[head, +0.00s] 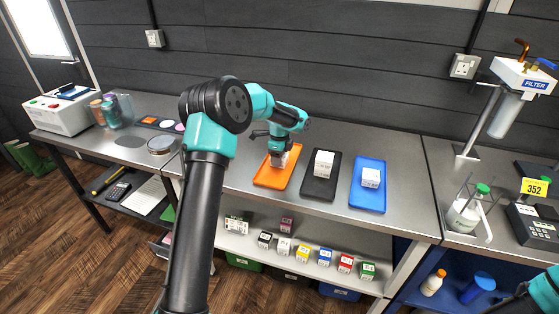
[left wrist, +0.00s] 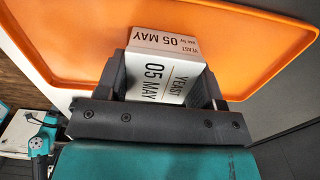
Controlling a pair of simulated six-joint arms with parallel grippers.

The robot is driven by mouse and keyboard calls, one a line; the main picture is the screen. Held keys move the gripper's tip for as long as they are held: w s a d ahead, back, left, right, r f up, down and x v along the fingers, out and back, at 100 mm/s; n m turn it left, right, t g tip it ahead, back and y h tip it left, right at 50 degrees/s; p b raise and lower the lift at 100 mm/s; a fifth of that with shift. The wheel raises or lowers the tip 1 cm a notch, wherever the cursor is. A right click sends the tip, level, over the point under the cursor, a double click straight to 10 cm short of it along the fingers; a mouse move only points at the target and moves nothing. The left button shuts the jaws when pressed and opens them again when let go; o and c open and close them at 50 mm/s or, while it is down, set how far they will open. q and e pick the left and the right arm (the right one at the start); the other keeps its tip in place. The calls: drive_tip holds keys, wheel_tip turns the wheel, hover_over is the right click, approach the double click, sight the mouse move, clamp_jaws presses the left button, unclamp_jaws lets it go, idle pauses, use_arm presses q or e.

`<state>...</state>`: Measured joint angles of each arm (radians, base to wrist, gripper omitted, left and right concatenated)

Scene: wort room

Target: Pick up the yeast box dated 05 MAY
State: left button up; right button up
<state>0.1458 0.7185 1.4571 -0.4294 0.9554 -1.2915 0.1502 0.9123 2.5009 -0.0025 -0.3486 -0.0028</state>
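The yeast box (left wrist: 162,75) is white with black print and reads "YEAST" and "05 MAY" in the left wrist view. In the head view the box (head: 279,159) is at the orange tray (head: 262,180), below my left gripper (head: 277,148). In the left wrist view the fingers of my left gripper (left wrist: 162,92) lie against both sides of the box, shut on it. I cannot tell whether the box touches the tray (left wrist: 265,60). Only a piece of my right arm shows at the lower right of the head view; its gripper is out of sight.
A black tray (head: 318,190) and a blue tray (head: 367,199) stand to the right, bearing similar white boxes (head: 324,164) and (head: 371,178) with print too small to read. Several small coloured boxes (head: 303,253) stand on the shelf below. A filter stand (head: 467,150) rises at the right.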

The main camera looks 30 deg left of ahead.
use_arm(q)
drive_tip(key=c, duration=0.4)
drive_tip(key=shift+r, duration=1.65)
drive_tip(key=shift+s+d+r, duration=0.15)
drive_tip(key=shift+s, duration=0.1)
drive_tip(key=s+d, duration=0.2)
drive_tip(key=s, duration=0.2)
drive_tip(key=s+d+r, duration=0.1)
drive_tip(key=s+d, duration=0.2)
drive_tip(key=s, duration=0.1)
drive_tip(key=s+d, duration=0.3)
drive_tip(key=s, duration=0.2)
drive_tip(key=shift+r, duration=0.15)
